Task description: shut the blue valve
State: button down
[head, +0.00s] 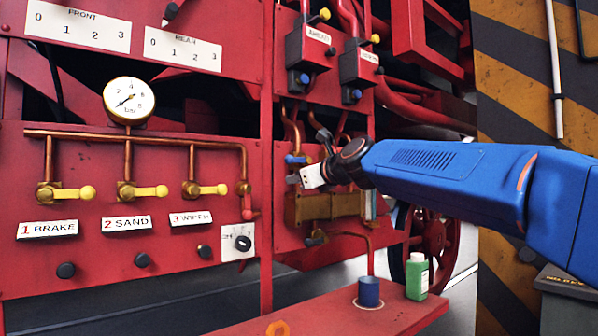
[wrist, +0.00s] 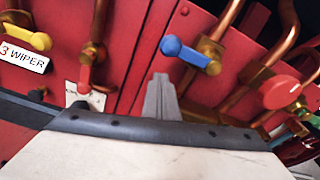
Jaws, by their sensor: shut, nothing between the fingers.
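The blue valve has a blue lever (head: 296,159) on the red panel, just above my gripper in the head view and partly hidden by my arm. In the wrist view the blue lever (wrist: 187,52) sticks out to the left from its brass body (wrist: 211,54), across the copper pipe. My gripper (head: 292,179) is in front of the panel, just below the lever. Its closed grey fingers (wrist: 160,84) show in the wrist view below and left of the lever, with a visible gap. They hold nothing.
A red lever (wrist: 84,74) hangs down on a valve to the left. A red round knob (wrist: 281,92) is to the right. Three yellow-levered valves (head: 146,191) line the left panel. A blue cup (head: 368,292) and green bottle (head: 416,277) stand on the red ledge below.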

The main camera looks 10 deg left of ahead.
jog(key=f+v, duration=0.1)
jog(key=v, duration=0.9)
jog(key=s+d+f+n+g+h, duration=0.1)
jog(key=s+d+f+n+h, duration=0.1)
jog(key=s+d+f+n, duration=0.4)
jog(key=s+d+f+n+h, duration=0.2)
jog(key=d+f, duration=0.7)
jog(key=s+d+f+n+g+h, duration=0.1)
jog(key=s+d+f+n+h, duration=0.1)
jog(key=s+d+f+n, duration=0.4)
jog(key=s+d+f+n+g+h, duration=0.1)
jog(key=s+d+f+n+h, duration=0.1)
jog(key=s+d+f, duration=0.4)
jog(key=s+d+f+n+g+h, duration=0.2)
jog(key=s+d+f+n, duration=0.2)
jog(key=f, duration=0.8)
jog(key=s+d+f+n+g+h, duration=0.1)
jog(key=s+d+f+n+h, duration=0.1)
jog(key=s+d+f, duration=0.7)
jog(key=shift+s+f+n, duration=0.45)
jog(key=shift+s+n, duration=0.25)
jog(key=shift+s, duration=0.4)
